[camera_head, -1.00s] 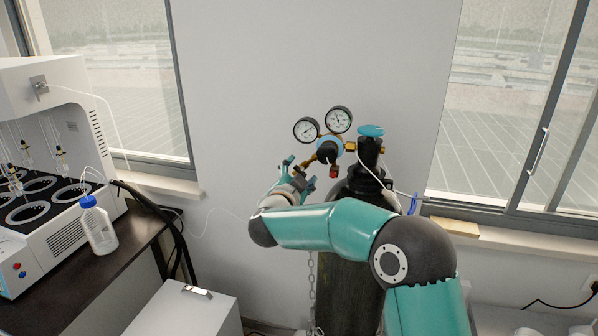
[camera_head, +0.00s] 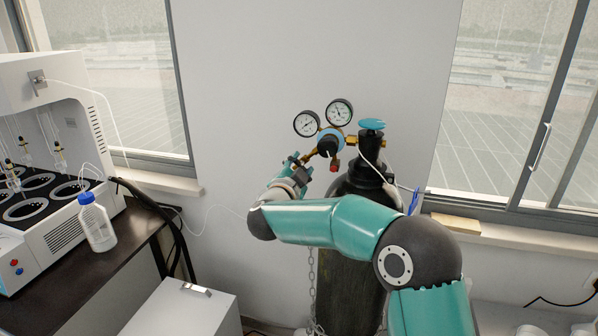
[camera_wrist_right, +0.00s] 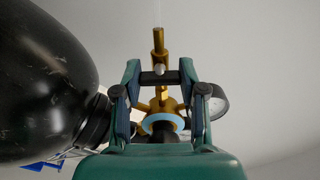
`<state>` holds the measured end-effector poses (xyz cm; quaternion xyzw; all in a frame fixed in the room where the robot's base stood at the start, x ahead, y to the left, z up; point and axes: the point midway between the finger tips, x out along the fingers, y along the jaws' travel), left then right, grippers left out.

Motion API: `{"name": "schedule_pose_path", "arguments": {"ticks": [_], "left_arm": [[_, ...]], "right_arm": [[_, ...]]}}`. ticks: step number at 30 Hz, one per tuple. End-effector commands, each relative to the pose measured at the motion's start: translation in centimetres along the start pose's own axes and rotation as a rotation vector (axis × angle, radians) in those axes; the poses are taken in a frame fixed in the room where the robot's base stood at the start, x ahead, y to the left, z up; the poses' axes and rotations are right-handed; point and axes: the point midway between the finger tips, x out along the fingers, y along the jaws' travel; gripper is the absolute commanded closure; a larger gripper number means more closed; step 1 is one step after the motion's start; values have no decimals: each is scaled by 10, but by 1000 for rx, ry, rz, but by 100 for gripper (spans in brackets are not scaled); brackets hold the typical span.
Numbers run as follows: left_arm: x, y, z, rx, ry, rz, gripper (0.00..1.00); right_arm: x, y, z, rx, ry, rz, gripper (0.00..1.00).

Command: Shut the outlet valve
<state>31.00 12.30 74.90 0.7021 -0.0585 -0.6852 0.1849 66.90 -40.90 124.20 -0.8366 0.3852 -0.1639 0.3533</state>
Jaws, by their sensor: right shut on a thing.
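My right gripper (camera_head: 300,167) is at the left end of the brass pressure regulator (camera_head: 324,143) on the gas cylinder. In the right wrist view, my right gripper (camera_wrist_right: 160,77) is shut on the outlet valve (camera_wrist_right: 158,78), whose dark crossbar lies between the two fingertips. The brass outlet tube (camera_wrist_right: 158,45) rises beyond it. The regulator's pale blue ring (camera_wrist_right: 161,121) and black knob show lower down between the fingers. In the head view the fingers mostly hide the outlet valve. My left gripper is not in view.
Two gauges (camera_head: 339,111) sit above the regulator. The cylinder (camera_head: 349,255) has a teal top handwheel (camera_head: 371,124) and stands behind my right arm. A distiller (camera_head: 40,165) and a blue-capped bottle (camera_head: 97,225) are on the dark bench at left. The wall left of the regulator is clear.

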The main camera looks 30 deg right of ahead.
Motion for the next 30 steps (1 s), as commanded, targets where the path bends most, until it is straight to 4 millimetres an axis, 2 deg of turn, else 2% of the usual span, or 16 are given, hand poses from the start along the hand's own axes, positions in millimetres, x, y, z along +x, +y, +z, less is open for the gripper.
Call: {"name": "schedule_pose_path", "arguments": {"ticks": [3,4,8,20,26,30], "left_arm": [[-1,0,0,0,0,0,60],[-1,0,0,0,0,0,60],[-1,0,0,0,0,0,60],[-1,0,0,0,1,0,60],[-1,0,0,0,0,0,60],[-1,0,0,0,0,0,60]], "right_arm": [[0,2,1,0,-2,5,94],[0,2,1,0,-2,5,54],[0,2,1,0,-2,4,33],[-5,0,1,0,-3,1,33],[-31,-1,1,-1,-5,0,33],[-60,0,1,-1,-5,-1,33]]}}
